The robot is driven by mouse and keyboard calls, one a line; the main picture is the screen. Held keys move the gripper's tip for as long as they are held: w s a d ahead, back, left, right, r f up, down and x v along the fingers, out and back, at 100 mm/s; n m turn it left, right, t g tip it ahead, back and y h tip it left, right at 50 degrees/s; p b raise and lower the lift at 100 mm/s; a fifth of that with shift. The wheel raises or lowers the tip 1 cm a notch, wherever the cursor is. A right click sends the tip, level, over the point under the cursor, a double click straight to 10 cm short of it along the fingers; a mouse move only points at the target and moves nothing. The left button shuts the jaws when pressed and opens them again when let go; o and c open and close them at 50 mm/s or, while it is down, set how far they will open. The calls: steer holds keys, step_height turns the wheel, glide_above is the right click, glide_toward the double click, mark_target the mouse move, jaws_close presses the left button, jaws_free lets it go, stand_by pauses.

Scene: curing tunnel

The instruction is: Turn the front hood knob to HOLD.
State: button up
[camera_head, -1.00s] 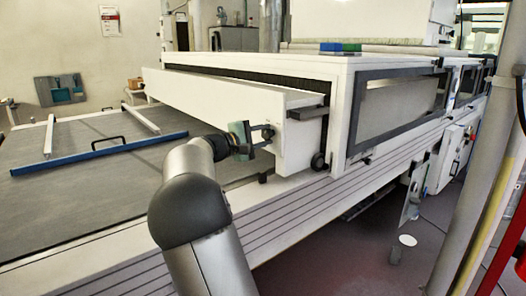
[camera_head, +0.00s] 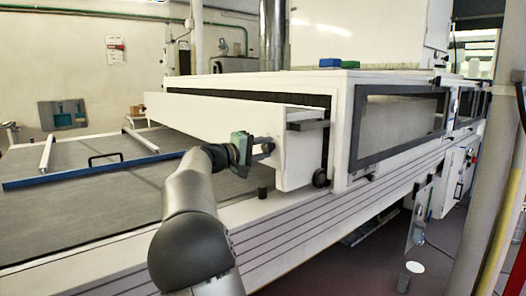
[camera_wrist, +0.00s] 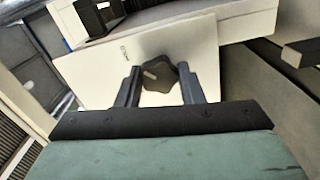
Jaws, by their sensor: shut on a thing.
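The front hood knob (camera_wrist: 168,84) is a dark, lobed knob with a pale pointer mark, on the white end plate (camera_wrist: 200,42) of the hood. In the wrist view it sits between the two dark fingers of my gripper (camera_wrist: 160,70), which is shut on it. The pointer mark faces roughly left in that view. In the head view my gripper (camera_head: 264,147) is at the end of the white hood (camera_head: 220,118), and the fingers hide the knob there.
The flat grey conveyor bed (camera_head: 70,205) lies left of the arm, with a blue bar (camera_head: 90,172) across it. A dark bracket (camera_head: 307,125) juts from the hood end to the right of my gripper. The windowed tunnel housing (camera_head: 400,125) stands behind.

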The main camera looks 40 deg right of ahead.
steer(key=o, duration=1)
steer(key=a+p, duration=0.1)
steer(key=a, duration=1.6)
steer(key=shift+s+a, duration=0.1)
steer(key=shift+a, duration=0.15)
steer(key=shift+d, duration=0.1)
steer(key=s+a+f+n+y+p, duration=0.1)
steer(key=s+f+y+p, duration=0.25)
steer(key=s+p, duration=0.25)
steer(key=s+a+f+n+y+p, duration=0.1)
steer(key=s+f+y+p, duration=0.1)
steer(key=s+y+p, duration=0.35)
steer(key=s+a+f+y+p, duration=0.1)
steer(key=s+a+y+p, duration=0.2)
steer(key=s, duration=0.4)
steer(key=s+a+f+y+p, duration=0.1)
steer(key=s+a+y+p, duration=0.2)
steer(key=s+a+p, duration=0.2)
steer(key=s+a+f+y+p, duration=0.1)
steer(key=s+a+y+p, duration=0.2)
steer(key=s+a, duration=0.6)
steer(key=shift+a+p, duration=0.15)
steer(key=shift+p, duration=0.3)
